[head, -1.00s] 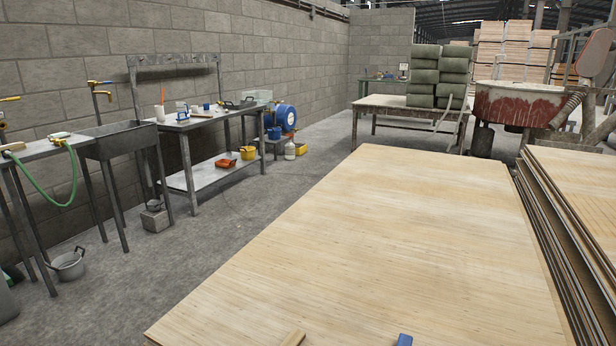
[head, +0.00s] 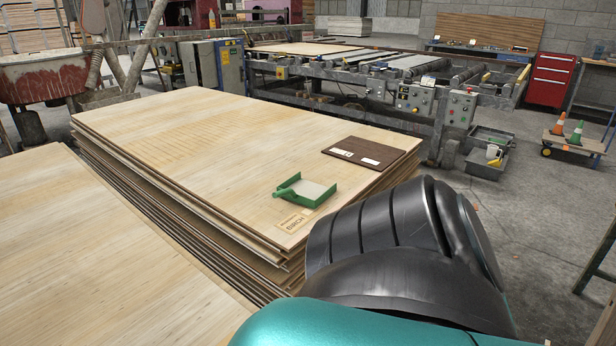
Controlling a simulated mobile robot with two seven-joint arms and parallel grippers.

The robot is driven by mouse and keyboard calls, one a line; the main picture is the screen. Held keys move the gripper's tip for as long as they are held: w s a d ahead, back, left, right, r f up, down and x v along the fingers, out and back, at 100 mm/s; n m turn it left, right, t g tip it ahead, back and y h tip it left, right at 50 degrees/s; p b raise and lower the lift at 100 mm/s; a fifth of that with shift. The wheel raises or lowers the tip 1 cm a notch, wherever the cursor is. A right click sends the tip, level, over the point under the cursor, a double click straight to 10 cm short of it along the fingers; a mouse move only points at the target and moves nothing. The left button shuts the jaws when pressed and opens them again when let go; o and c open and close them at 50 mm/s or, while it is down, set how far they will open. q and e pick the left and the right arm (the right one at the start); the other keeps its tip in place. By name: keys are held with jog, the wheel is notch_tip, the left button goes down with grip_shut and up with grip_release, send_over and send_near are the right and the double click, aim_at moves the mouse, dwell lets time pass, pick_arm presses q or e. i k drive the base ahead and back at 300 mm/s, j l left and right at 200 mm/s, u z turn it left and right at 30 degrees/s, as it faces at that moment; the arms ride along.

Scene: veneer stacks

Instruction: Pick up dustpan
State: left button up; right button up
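A green dustpan (head: 309,193) lies on the near right part of a tall veneer stack (head: 190,140), with its short handle pointing left. Its inside looks pale. A small wooden label plate (head: 293,223) lies just in front of it, and a dark brown board (head: 365,152) with white labels lies behind it to the right. My arm, black and teal, fills the lower right of the head view, in front of the stack's near corner. Neither of my grippers is in view.
A second veneer stack (head: 80,240) stands at the lower left, with a narrow gap between the two. A roller conveyor machine (head: 400,90) stands behind. A red tool cabinet (head: 550,79) and a cart with cones (head: 572,142) are at the right. Floor at right is partly open.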

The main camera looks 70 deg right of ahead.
aim_at(311, 194)
jog(key=z, duration=2.35)
jog(key=i+l+u, duration=0.1)
jog(key=u, duration=1.1)
jog(key=l+u, duration=0.75)
jog(key=u, duration=0.15)
jog(key=l+u, duration=0.2)
jog(key=l, duration=0.25)
jog(key=k+l+u, duration=0.2)
jog(key=l, duration=1.35)
jog(key=i+l, duration=0.1)
jog(key=l, duration=0.35)
jog(key=u, duration=0.05)
